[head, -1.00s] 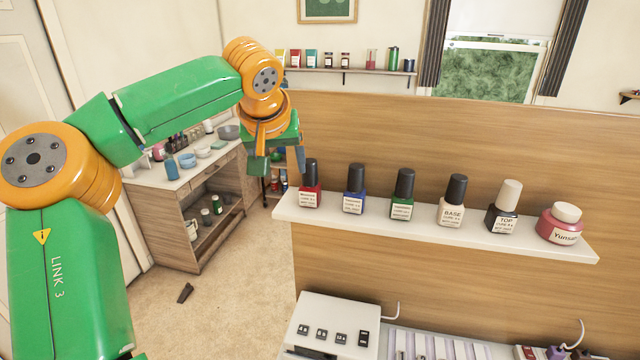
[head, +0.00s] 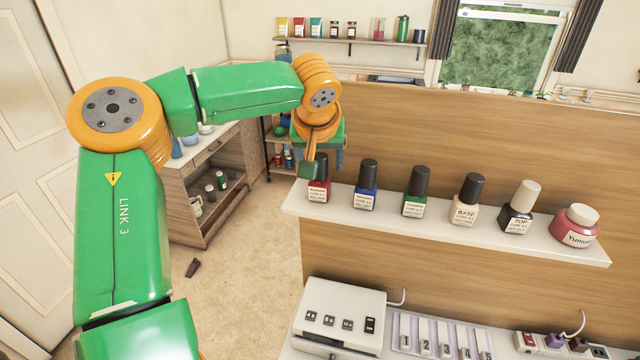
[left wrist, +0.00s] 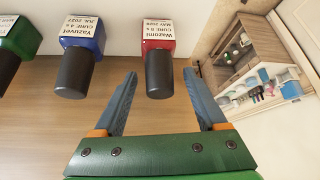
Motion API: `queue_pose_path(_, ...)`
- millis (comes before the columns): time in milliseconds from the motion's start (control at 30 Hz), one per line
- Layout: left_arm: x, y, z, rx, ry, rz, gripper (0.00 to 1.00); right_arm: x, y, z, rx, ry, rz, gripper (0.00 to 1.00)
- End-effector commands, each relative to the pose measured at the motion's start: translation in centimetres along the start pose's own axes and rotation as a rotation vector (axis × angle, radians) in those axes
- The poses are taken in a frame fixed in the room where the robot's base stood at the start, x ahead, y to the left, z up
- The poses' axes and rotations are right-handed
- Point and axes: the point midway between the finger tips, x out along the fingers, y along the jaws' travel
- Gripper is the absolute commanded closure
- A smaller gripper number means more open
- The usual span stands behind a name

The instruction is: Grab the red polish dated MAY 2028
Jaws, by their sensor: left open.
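The red polish (head: 318,192) with a black cap stands upright at the left end of the white shelf (head: 450,228). In the left wrist view the red polish (left wrist: 159,35) appears upside down, and its label reads MAY 2028. My left gripper (head: 311,165) is at the red bottle's cap, partly covering it in the head view. In the left wrist view the left gripper (left wrist: 160,76) is open, its fingertips on either side of the black cap. My right gripper is not in view.
A blue polish (head: 365,199) stands just right of the red one, then a green polish (head: 413,206), a base bottle (head: 464,214), a top bottle (head: 515,220) and a pink jar (head: 575,228). A wooden panel (head: 480,150) rises behind the shelf.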

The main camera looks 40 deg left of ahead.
Motion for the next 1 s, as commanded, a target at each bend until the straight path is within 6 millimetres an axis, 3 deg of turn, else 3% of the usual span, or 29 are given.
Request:
queue_pose_path(33, 0.00, 0.00, 0.01, 0.000, 0.000, 0.000, 0.31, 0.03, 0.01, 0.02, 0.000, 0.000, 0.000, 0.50)
queue_pose_path(300, -0.02, 0.00, 0.00, 0.000, 0.000, 0.000, 1.00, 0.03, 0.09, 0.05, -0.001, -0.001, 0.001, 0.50)
queue_pose_path(1000, -0.05, 0.00, -0.02, 0.000, 0.001, 0.000, 1.00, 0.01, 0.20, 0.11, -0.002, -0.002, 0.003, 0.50)
